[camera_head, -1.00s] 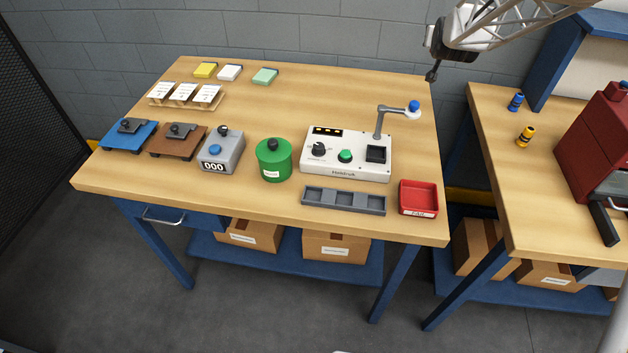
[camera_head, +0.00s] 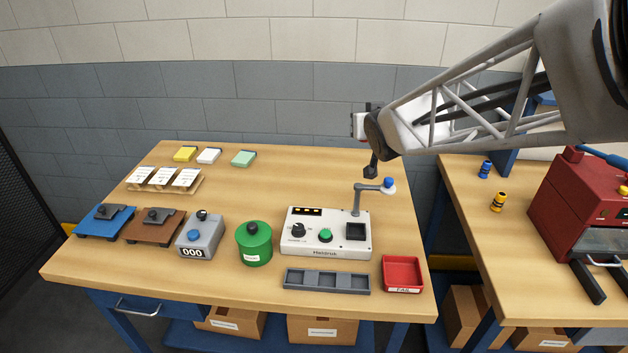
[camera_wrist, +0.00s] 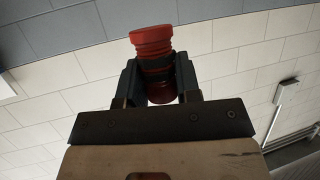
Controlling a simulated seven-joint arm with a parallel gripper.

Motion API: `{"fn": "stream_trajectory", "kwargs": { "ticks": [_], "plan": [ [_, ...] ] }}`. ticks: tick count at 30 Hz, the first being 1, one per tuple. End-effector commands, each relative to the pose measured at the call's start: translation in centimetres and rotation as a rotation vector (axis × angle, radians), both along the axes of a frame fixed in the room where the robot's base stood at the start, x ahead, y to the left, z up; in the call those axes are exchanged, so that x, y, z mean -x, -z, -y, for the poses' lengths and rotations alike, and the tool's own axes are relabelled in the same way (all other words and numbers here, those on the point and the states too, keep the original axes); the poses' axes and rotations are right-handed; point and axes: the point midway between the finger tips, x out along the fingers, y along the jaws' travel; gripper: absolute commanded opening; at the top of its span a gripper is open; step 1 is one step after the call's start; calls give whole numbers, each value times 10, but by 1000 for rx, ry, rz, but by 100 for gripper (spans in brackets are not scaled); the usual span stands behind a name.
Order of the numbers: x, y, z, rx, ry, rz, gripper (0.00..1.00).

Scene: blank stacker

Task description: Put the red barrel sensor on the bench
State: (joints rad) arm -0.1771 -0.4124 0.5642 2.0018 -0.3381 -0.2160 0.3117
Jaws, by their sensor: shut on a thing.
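In the wrist view, my gripper (camera_wrist: 158,78) is shut on the red barrel sensor (camera_wrist: 151,40). The sensor is a red cylinder with a dark band around its middle, and the fingers close on that band from both sides. In the head view my gripper (camera_head: 371,172) hangs in the air above the back right of the wooden bench (camera_head: 230,180); the sensor cannot be made out there. A blue barrel sensor (camera_head: 485,169) and a yellow one (camera_head: 498,202) stand on the right-hand bench (camera_head: 465,240).
The white test box (camera_head: 325,235) with its blue-tipped post (camera_head: 388,185) stands near my gripper. A grey slotted tray (camera_head: 326,281), a red FAIL tray (camera_head: 402,273) and a green canister (camera_head: 254,243) sit toward the front. A red press (camera_head: 580,215) stands at right. The bench's back middle is clear.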

Motion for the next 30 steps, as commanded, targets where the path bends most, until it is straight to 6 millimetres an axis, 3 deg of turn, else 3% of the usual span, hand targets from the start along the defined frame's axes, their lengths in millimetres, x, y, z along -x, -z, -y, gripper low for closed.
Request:
{"fn": "stream_trajectory", "kwargs": {
  "ticks": [12,30],
  "plan": [
    [107,-5,-40,0,-123,2,7],
    [255,18,-64,5,-287,-2,7]
  ]
}}
